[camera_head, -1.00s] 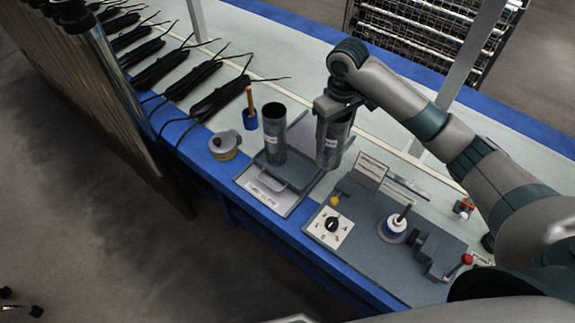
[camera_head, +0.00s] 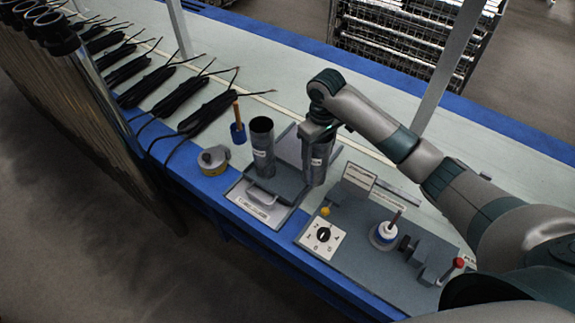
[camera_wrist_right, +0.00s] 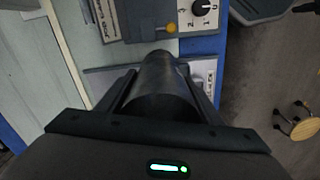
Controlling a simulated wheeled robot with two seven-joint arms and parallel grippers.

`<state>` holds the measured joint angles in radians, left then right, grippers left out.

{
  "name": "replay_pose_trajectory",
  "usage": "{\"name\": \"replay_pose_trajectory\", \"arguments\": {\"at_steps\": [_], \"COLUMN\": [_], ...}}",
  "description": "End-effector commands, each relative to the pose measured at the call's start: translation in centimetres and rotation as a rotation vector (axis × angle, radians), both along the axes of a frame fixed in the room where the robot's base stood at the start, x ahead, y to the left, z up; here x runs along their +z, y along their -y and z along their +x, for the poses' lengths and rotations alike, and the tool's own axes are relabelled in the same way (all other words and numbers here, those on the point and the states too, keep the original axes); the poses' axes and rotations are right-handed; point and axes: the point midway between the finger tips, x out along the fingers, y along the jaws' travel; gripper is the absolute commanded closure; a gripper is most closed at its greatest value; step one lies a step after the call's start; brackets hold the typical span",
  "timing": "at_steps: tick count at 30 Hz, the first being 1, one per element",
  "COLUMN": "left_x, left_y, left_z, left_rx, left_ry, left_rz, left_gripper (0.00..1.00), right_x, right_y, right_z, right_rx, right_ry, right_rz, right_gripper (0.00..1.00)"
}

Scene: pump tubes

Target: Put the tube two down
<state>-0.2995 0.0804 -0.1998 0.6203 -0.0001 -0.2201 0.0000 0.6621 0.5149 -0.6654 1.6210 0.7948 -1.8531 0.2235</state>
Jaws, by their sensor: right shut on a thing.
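A grey metal tube (camera_head: 313,163) is held upright in my right gripper (camera_head: 318,132), at the right side of the grey fixture plate (camera_head: 258,210). In the right wrist view the dark tube (camera_wrist_right: 163,85) sits between the two fingers of the gripper (camera_wrist_right: 165,98), which are shut on it. I cannot tell whether its lower end touches the plate. A second grey tube (camera_head: 263,150) stands upright to the left of the held one, on the fixture. My left gripper is not in view.
A control panel with a dial (camera_head: 323,235) lies to the right of the fixture. A yellow-grey tape roll (camera_head: 214,160) and a blue-based brush (camera_head: 238,132) stand to the left. Several black cable bundles (camera_head: 205,112) lie farther left. Many tubes (camera_head: 75,75) stand at the left edge.

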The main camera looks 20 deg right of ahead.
Motion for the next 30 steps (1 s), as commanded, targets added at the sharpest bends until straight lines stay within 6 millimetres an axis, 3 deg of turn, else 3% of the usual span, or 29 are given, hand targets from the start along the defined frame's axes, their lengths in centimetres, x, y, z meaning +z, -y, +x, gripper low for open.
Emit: {"name": "replay_pose_trajectory", "arguments": {"at_steps": [13,30], "left_x": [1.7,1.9], "left_y": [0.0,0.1], "left_z": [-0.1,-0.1], "left_rx": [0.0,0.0], "left_ry": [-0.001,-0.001], "left_rz": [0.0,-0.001], "left_gripper": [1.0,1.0], "right_x": [-4.2,-5.3], "right_y": [-5.9,-6.8], "right_z": [4.8,5.5], "right_rx": [0.001,0.0], "right_ry": [0.001,0.002], "right_rz": [0.001,0.0], "right_gripper": [0.73,0.73]}}
